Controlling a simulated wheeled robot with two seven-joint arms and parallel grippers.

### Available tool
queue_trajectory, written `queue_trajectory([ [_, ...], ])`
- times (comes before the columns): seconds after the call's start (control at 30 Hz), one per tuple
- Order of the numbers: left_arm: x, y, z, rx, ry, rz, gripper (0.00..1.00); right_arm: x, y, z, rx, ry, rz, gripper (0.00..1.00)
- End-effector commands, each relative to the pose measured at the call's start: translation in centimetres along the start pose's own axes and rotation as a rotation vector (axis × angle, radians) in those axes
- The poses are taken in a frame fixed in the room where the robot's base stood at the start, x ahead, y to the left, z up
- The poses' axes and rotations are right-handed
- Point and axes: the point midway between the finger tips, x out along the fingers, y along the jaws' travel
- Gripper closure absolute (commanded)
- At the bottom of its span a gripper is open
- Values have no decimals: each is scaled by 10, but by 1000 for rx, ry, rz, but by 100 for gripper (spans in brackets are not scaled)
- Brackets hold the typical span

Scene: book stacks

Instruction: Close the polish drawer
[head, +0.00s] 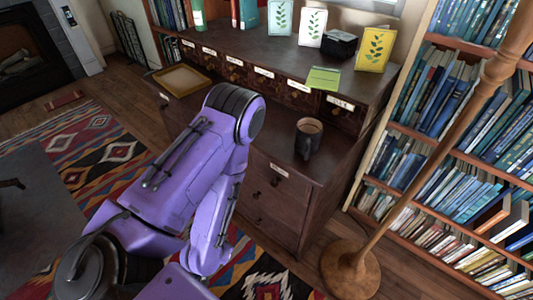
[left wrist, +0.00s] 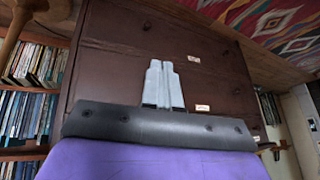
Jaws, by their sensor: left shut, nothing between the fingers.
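The dark wooden cabinet (head: 268,45) has a row of small labelled drawers (head: 232,73) under its top and larger drawers (head: 262,190) below a lower ledge. The label lettering is too small to read surely, so I cannot tell which drawer is the polish drawer or whether it stands open. My left arm reaches across the cabinet's front in the head view and its fingers are hidden there. Contact cannot be told. My right gripper is not in view.
A dark mug (head: 308,139) and a wooden tray (head: 181,79) stand on the ledge. A green card (head: 323,78) lies near the small drawers. Leaf-pattern cards (head: 374,50) stand on top. A lamp base (head: 350,271) and a bookshelf (head: 440,150) are at right.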

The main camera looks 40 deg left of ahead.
Motion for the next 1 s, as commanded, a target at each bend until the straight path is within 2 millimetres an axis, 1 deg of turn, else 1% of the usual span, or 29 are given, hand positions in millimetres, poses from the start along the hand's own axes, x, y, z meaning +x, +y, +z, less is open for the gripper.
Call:
queue_trajectory([
  [0.03, 6, -7, -30, 162, 98, 23, 100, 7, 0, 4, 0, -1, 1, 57],
  [0.07, 5, -12, -48, 285, 163, 32, 100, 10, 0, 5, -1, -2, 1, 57],
  [0.1, 3, -17, -72, 453, 255, 34, 100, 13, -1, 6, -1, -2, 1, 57],
  [0.17, -5, -25, -102, 696, 389, 12, 100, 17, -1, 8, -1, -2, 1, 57],
  [0.2, -12, -29, -120, 848, 475, -18, 100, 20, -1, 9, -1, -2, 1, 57],
  [0.3, -33, -37, -151, 1164, 656, -124, 100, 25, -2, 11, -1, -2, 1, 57],
  [0.4, -51, -42, -167, 1377, 778, -234, 100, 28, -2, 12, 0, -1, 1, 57],
  [0.5, -62, -45, -174, 1493, 841, -310, 100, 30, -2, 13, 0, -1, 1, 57],
  [0.57, -63, -45, -177, 1527, 860, -334, 100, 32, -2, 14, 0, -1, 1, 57],
  [0.67, -55, -41, -181, 1547, 871, -343, 100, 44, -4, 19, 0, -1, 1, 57],
  [0.77, -40, -35, -191, 1548, 871, -346, 100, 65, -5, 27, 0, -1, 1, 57],
  [0.8, -42, -34, -201, 1546, 869, -342, 100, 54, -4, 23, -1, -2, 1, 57],
  [0.83, -38, -32, -205, 1546, 866, -340, 100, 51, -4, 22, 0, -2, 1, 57],
  [1.0, -13, -19, -231, 1543, 866, -339, 100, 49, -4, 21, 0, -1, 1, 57],
])
